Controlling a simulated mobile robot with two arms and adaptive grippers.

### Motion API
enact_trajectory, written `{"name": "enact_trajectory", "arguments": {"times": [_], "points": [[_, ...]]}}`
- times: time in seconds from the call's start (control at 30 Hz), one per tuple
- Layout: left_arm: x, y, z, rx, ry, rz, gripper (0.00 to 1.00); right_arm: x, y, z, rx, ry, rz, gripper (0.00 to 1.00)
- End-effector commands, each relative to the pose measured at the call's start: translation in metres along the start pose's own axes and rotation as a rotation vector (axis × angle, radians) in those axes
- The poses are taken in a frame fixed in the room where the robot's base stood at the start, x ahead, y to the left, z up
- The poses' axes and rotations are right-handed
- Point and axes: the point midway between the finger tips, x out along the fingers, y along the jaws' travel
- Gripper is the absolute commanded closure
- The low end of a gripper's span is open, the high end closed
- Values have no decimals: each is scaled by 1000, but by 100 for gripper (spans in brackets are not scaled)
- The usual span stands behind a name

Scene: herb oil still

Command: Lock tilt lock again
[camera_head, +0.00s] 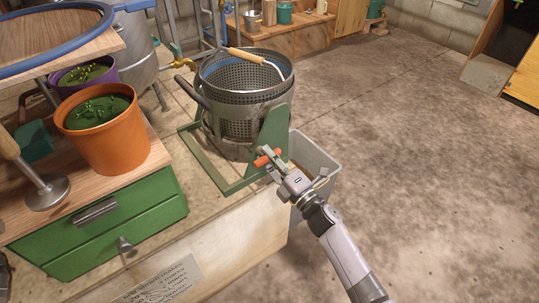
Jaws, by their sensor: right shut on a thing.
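The tilt lock (261,161) is a small orange-red handle low on the upright green bracket (276,128) of the still's stand. My right gripper (268,158) is shut on this orange handle, reaching it from the lower right. The fingers hide part of the handle, and I cannot tell the position of its pin. A perforated metal basket (236,128) stands upright in the green frame (207,164), with a wooden-gripped bail handle (246,56) across its rim. My left gripper is not in view.
A grey bin (316,158) stands on the floor just behind my right gripper. The concrete floor at right is clear.

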Motion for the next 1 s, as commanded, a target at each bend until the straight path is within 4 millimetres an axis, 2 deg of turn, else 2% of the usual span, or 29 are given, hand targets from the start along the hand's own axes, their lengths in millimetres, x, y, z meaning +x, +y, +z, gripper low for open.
{"name": "enact_trajectory", "arguments": {"times": [0.33, 0.87, 0.9, 1.0], "points": [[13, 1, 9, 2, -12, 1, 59, 2, 3, 0, 129, -24, 8, 100], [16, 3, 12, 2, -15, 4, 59, 2, 3, 0, 149, -28, 9, 100], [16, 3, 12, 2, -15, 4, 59, 2, 3, 0, 149, -28, 9, 76], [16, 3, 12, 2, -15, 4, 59, 2, 3, 0, 148, -28, 8, 70]]}}
